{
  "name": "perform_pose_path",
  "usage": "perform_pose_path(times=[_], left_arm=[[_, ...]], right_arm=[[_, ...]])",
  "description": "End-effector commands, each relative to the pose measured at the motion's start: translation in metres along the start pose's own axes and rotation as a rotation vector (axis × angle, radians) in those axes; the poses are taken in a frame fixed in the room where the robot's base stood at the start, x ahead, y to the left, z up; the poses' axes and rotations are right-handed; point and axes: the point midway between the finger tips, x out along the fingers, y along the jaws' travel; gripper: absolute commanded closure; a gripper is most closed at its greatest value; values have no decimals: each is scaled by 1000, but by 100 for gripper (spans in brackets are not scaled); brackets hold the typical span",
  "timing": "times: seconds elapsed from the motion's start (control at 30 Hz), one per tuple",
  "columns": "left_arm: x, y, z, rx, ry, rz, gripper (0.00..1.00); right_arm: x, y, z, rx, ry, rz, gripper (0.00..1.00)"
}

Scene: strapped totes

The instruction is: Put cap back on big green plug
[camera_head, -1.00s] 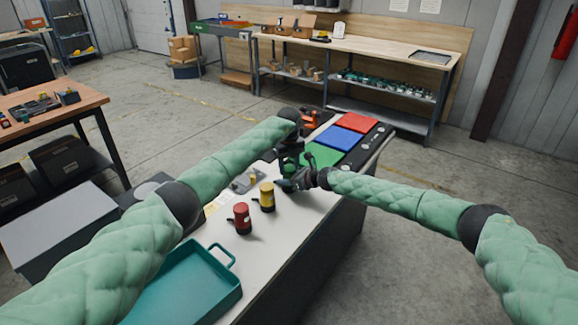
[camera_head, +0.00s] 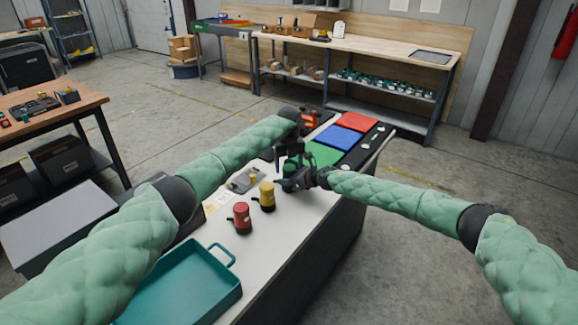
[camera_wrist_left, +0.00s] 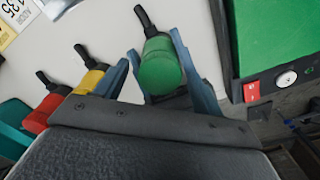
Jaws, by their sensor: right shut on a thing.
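The big green plug (camera_wrist_left: 160,70) shows in the left wrist view as a green cylinder with a dark stub at its upper end. In the head view it is mostly hidden between my grippers. My left gripper (camera_head: 290,160) is over it, with its blue fingers (camera_wrist_left: 158,65) on either side of the green body and a slight gap at the left finger. My right gripper (camera_head: 288,183) is shut at the plug from the right, its grip largely hidden. I cannot make out a separate cap.
A yellow plug (camera_head: 267,196) and a red plug (camera_head: 242,217) stand nearby on the white table. A teal tray (camera_head: 190,280) lies in front. Green, blue (camera_head: 340,138) and red (camera_head: 357,122) panels lie behind. A grey plate (camera_head: 246,181) is to the left.

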Motion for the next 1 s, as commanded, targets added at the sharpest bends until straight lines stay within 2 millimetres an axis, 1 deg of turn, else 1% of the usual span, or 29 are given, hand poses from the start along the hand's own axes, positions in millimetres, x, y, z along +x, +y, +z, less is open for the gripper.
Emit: perform_pose_path(times=[0.27,0.37,0.6,0.7,0.93,1.0], left_arm=[[-3,0,0,-1,0,0,31],[-11,0,1,-1,-1,0,31],[-38,0,0,0,-1,0,31],[-45,0,0,0,0,-1,31],[-45,0,0,-1,1,0,31],[-45,0,0,-1,0,0,17]], right_arm=[[0,1,-1,1,1,1,100],[0,1,-1,1,1,1,100],[0,1,-1,1,1,1,100],[0,1,-2,1,1,1,100],[0,1,-1,1,1,1,100],[0,1,-1,1,1,1,100]])
